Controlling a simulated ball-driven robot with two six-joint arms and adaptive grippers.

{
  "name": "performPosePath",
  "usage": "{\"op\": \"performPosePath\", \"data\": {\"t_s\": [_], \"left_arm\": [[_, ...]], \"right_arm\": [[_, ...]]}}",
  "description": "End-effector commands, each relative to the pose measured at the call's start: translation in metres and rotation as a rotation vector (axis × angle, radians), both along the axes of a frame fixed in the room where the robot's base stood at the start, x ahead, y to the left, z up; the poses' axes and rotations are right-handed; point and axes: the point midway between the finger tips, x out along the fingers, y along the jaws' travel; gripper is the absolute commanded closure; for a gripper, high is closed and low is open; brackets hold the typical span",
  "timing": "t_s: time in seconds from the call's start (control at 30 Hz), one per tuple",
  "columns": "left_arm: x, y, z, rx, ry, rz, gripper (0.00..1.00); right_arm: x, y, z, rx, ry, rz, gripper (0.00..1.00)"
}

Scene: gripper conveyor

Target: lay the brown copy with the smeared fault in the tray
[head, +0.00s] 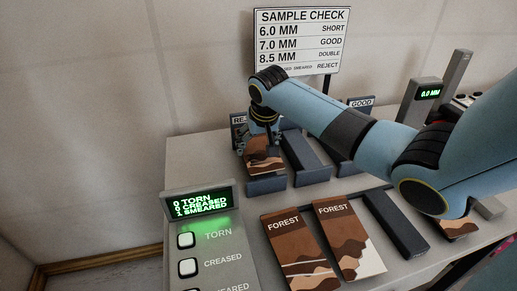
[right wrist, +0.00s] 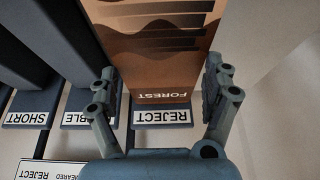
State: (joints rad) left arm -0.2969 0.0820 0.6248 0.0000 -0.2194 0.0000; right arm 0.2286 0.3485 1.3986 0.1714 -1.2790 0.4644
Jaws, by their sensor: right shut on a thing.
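A brown FOREST copy (head: 264,161) is at the reject tray (head: 266,186) in the head view. In the right wrist view the copy (right wrist: 160,65) shows dark smeared streaks across its cover. My right gripper (head: 262,143) is shut on it, with a finger at each side edge in the right wrist view (right wrist: 160,88). The tray's REJECT label (right wrist: 162,116) lies just past the copy's titled end there. Whether the copy touches the tray floor I cannot tell. My left gripper is not in view.
Two more FOREST copies, a left one (head: 298,250) and a right one (head: 348,240), lie in front. A counter panel (head: 200,205) reads 0 torn, 0 creased, 1 smeared. Other blue trays (head: 308,177) stand right of the reject tray. A gauge (head: 429,92) reads 0.0 MM.

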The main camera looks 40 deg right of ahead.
Motion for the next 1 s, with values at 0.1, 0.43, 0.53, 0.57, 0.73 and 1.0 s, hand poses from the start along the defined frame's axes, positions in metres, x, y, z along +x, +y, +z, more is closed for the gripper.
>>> {"op": "performPosePath", "data": {"t_s": [0.1,0.43,0.53,0.57,0.73,1.0], "left_arm": [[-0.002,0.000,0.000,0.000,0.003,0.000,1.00],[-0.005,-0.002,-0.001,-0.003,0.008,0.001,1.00],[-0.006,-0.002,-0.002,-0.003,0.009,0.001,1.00],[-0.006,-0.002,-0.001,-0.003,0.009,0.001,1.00],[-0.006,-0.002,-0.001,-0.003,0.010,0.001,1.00],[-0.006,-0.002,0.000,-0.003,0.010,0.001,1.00]], "right_arm": [[-0.001,0.000,-0.019,0.000,0.002,0.000,0.50],[-0.001,0.000,-0.024,0.000,0.000,0.000,0.50],[-0.001,0.000,-0.027,0.000,0.000,0.000,0.50],[-0.001,0.000,-0.026,0.000,0.000,0.000,0.13],[-0.001,0.000,-0.026,0.000,0.000,-0.001,0.00],[-0.001,0.000,-0.022,0.000,-0.001,0.000,0.00]]}}
